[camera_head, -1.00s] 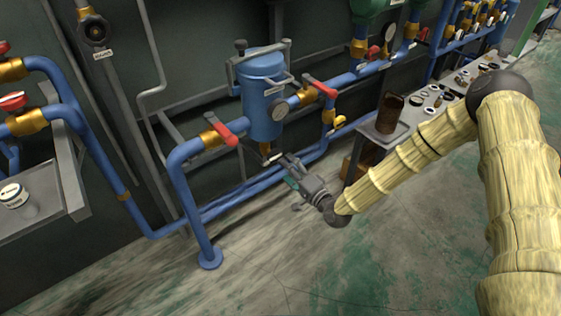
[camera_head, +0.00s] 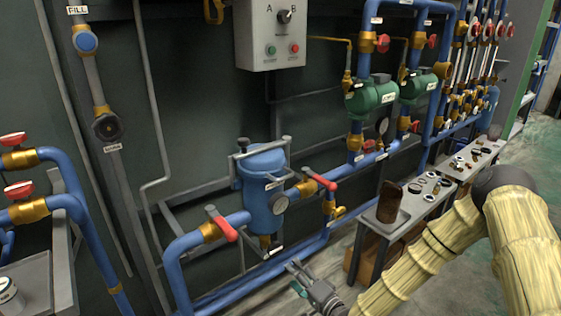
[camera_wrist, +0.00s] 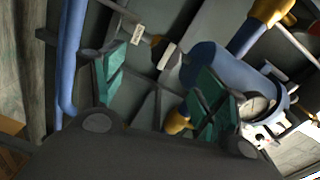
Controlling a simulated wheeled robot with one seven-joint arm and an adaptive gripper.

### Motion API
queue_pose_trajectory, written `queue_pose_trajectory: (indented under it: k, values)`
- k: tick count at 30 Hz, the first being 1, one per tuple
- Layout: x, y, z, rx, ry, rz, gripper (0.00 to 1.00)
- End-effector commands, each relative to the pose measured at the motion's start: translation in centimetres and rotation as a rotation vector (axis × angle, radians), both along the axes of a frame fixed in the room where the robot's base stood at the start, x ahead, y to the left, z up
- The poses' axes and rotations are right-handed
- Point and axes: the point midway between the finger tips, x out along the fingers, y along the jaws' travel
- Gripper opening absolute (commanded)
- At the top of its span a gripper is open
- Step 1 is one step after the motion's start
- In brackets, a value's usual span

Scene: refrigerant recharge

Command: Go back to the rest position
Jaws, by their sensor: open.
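My gripper (camera_head: 297,279) is at the lower middle of the head view, in front of the pipework and just below and right of the blue filter vessel (camera_head: 264,190). In the wrist view my gripper (camera_wrist: 160,85) shows two green-padded fingers spread apart, with nothing held between them. The blue vessel (camera_wrist: 215,65) shows there behind the right finger, with its round gauge beside that finger. I cannot tell from the wrist view how close the finger is to the vessel. My arm reaches in from the right.
Red-handled valves (camera_head: 222,224) sit on the blue pipes either side of the vessel. A control box (camera_head: 270,35) and green pumps (camera_head: 372,97) are behind. A shelf with a white jar (camera_head: 10,296) is lower left.

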Motion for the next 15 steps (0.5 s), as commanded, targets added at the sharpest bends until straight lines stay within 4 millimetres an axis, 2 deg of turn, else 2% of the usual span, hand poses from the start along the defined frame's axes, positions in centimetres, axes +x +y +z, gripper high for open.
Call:
queue_pose_trajectory:
  k: [4, 7, 11, 15]
  values:
    - [-3.9, 0.9, -4.3, -0.146, 0.102, 0.03, 0.72]
    - [-8.1, 0.8, -8.2, -0.299, 0.2, 0.07, 0.72]
    - [-14.1, -0.4, -12.6, -0.504, 0.324, 0.135, 0.72]
    - [-20.9, -2.9, -16.1, -0.718, 0.454, 0.225, 0.72]
